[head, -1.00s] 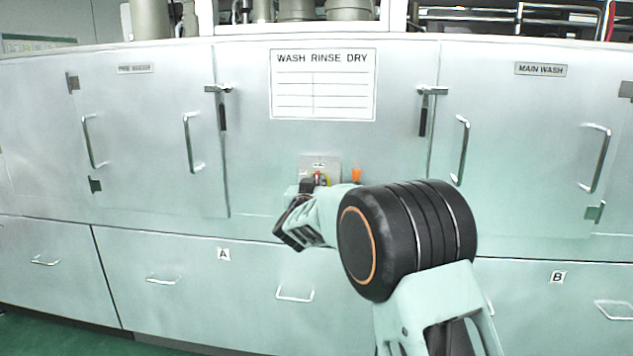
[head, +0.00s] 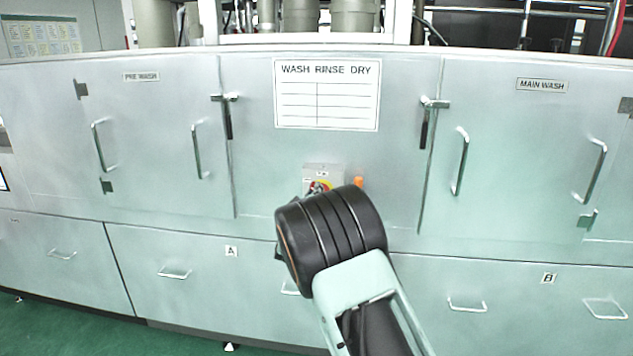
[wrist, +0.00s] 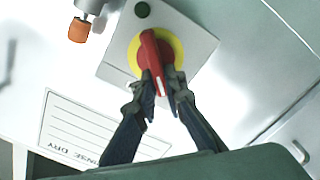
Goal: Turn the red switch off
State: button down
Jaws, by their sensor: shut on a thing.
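The red switch (wrist: 151,52) is a rotary handle on a yellow disc (wrist: 174,45), mounted on a grey box (wrist: 199,47) on the machine front. In the wrist view my gripper (wrist: 160,85) has its two dark fingers at the lower end of the red handle, shut on it. In the head view the grey box (head: 323,172) shows with a bit of the red and yellow switch (head: 319,187) above my arm. My arm hides the gripper and the lower part of the box there.
An orange-capped fitting (head: 358,183) sits just right of the box, also in the wrist view (wrist: 79,30). Door handles (head: 461,161) and latches (head: 428,120) stick out on both sides. A chart sign (head: 327,94) is above. Green floor (head: 60,325) shows at lower left.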

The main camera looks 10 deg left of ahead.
jog(key=shift+a+f+n+p, duration=0.1)
jog(key=shift+f+n+p, duration=0.15)
jog(key=shift+n+p, duration=0.8)
jog(key=shift+a+f+n+p, duration=0.1)
jog(key=shift+f+n+p, duration=0.15)
jog(key=shift+n, duration=1.65)
jog(key=shift+a+f+n+p, duration=0.1)
jog(key=shift+f+n+p, duration=0.15)
jog(key=shift+n+p, duration=0.8)
jog(key=shift+n+b, duration=0.4)
jog(key=shift+n, duration=0.1)
jog(key=c, duration=2)
grip_release()
jog(key=s, duration=1.2)
jog(key=shift+a, duration=0.2)
